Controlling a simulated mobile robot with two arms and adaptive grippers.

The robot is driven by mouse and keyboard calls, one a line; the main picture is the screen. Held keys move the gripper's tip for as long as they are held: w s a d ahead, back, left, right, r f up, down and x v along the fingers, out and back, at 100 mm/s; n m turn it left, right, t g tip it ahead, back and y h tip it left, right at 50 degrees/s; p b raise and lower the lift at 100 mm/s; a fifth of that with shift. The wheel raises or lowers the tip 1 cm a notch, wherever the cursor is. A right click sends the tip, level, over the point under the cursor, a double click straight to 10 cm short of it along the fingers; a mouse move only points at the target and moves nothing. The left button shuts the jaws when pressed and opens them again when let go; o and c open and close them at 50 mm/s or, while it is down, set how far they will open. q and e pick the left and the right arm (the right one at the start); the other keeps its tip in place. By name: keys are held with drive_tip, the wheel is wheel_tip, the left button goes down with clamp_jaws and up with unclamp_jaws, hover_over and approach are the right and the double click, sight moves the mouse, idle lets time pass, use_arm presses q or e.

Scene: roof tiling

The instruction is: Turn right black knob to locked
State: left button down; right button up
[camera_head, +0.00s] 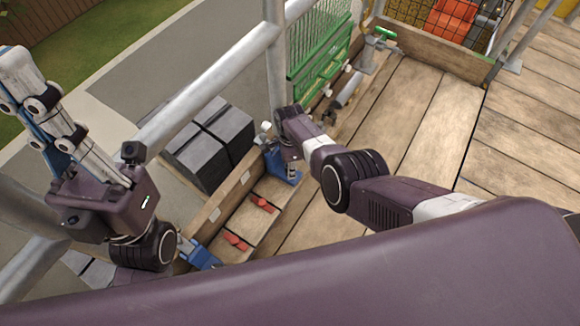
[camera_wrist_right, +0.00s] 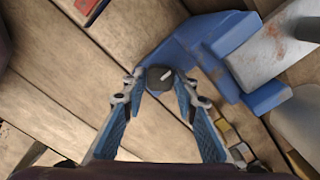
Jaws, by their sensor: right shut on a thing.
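The right black knob (camera_wrist_right: 155,79) has a white mark pointing to the upper right in the right wrist view. It sits at the end of a blue bracket (camera_wrist_right: 190,42), which also shows in the head view (camera_head: 283,168). My right gripper (camera_wrist_right: 158,84) is shut on the knob, with one blue-padded finger on each side. In the head view my right arm hides the knob and the fingertips. My left gripper (camera_head: 32,100) is raised at the left, away from the bracket. Its fingers are seen side-on, so their gap is unclear.
A second blue bracket (camera_head: 200,255) is partly hidden by my body. Two red pieces (camera_head: 263,203) (camera_head: 236,241) lie on the planks between the brackets. Dark stacked tiles (camera_head: 208,150) stand beyond the wooden edge board. A metal rail (camera_head: 215,82) crosses the left side. The planks at right (camera_head: 420,115) are clear.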

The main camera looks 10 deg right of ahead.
idle(0.4)
drive_tip(key=o, duration=1.1)
drive_tip(key=shift+o, duration=0.2)
drive_tip(key=shift+r, duration=0.1)
